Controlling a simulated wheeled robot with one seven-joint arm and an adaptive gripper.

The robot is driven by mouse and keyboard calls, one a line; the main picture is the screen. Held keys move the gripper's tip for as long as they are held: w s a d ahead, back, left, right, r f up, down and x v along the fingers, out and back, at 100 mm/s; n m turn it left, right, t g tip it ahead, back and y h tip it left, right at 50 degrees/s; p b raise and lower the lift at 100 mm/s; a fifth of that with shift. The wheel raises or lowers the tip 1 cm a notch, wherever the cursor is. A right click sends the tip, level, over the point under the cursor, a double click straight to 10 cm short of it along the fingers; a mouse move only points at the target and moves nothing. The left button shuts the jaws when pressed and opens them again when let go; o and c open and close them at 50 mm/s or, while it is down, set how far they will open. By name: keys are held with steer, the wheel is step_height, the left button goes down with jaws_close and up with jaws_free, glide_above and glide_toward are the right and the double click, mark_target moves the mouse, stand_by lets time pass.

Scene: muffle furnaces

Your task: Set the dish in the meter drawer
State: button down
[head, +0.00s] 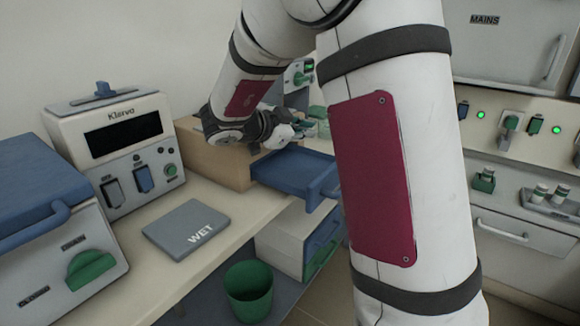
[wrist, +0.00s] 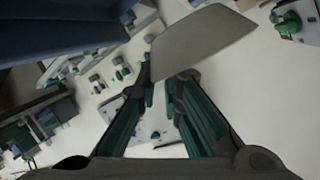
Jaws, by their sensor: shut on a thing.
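My gripper (head: 303,128) is above the back of a pulled-out blue drawer (head: 290,172), in front of a tan box (head: 215,160). In the wrist view, the green-lined fingers (wrist: 163,83) are close together with a narrow gap. A flat grey four-sided piece (wrist: 205,42) shows at the fingertips. It may be the dish, but I cannot tell whether it is held or lies beyond. The dish is not clearly visible in the head view, where the gripper is small and partly hidden by my arm. The drawer's visible floor looks empty.
A Klervo unit (head: 122,135) stands left of the tan box. A grey WET pad (head: 188,228) lies on the counter. A green bin (head: 249,290) stands below the counter edge. A lower blue-fronted drawer (head: 320,243) is under the open one. Panels with switches (head: 508,122) are at right.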

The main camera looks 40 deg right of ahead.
mark_target(303, 176)
step_height(303, 176, down, 10)
steer(key=b, duration=0.3)
steer(key=shift+r+b, duration=0.2)
steer(key=shift+b, duration=0.1)
steer(key=shift+f, duration=0.15)
steer(key=c, duration=1.7)
jaws_free()
steer(key=shift+r, duration=0.2)
steer(key=p+v, duration=0.3)
steer(key=v, duration=0.9)
